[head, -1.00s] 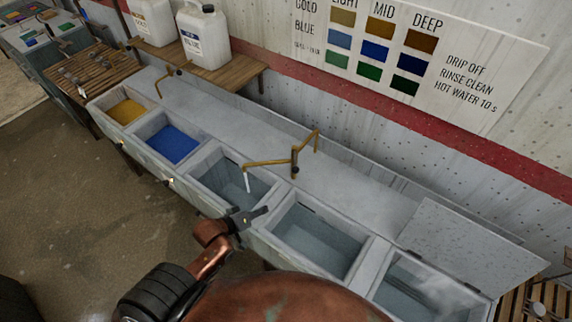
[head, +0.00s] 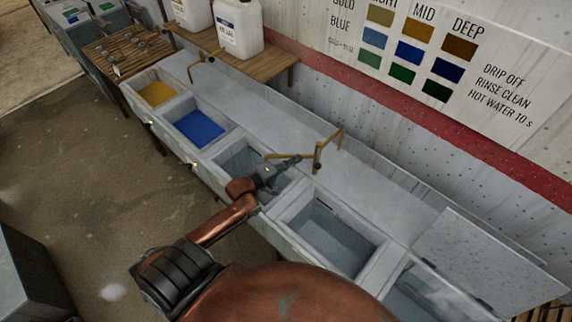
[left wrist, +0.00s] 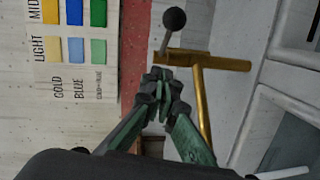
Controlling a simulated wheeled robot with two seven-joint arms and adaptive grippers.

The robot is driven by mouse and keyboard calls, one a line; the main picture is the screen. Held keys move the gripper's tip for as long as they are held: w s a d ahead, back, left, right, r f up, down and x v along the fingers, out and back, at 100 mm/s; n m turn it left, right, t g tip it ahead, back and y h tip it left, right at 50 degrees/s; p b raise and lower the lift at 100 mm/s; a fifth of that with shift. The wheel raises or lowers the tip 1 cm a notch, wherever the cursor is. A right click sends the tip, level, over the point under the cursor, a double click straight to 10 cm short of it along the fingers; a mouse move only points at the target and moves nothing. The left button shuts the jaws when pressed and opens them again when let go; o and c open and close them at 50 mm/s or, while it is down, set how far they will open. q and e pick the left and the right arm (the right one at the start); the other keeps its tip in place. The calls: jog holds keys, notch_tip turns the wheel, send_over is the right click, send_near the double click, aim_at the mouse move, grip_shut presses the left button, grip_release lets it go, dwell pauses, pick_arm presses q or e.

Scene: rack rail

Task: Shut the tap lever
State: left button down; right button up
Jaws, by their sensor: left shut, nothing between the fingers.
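The brass tap (head: 318,158) stands over the wash trough, its spout reaching left over the middle basin. In the left wrist view the tap (left wrist: 203,85) fills the middle right. Its lever (left wrist: 174,18) is a thin grey stem with a black ball, at the top centre. My left gripper (head: 296,159) reaches in from the lower left, close to the tap and in front of part of the spout. In the left wrist view the left gripper (left wrist: 162,80) is shut and empty, just below the lever stem; contact is unclear. A white streak (left wrist: 285,172), apparently water, shows there. My right gripper is out of view.
The trough has a yellow-filled basin (head: 157,93), a blue-filled basin (head: 198,128) and greyish basins (head: 328,237). A second brass tap (head: 203,62) stands farther left. White jugs (head: 239,30) stand on a wooden shelf (head: 270,66). A colour board (head: 480,60) hangs on the wall.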

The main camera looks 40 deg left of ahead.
aim_at(318, 158)
pick_arm(q)
jog(key=shift+w+d+f+p, duration=0.25)
jog(key=shift+w+d+f, duration=0.05)
jog(key=shift+w+d, duration=0.7)
jog(key=shift+w+d+f+p, duration=0.2)
jog(key=shift+w+d+f, duration=0.05)
jog(key=shift+w+d, duration=0.7)
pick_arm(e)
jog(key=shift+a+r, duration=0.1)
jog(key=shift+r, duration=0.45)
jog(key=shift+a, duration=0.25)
pick_arm(q)
jog(key=shift+d, duration=0.1)
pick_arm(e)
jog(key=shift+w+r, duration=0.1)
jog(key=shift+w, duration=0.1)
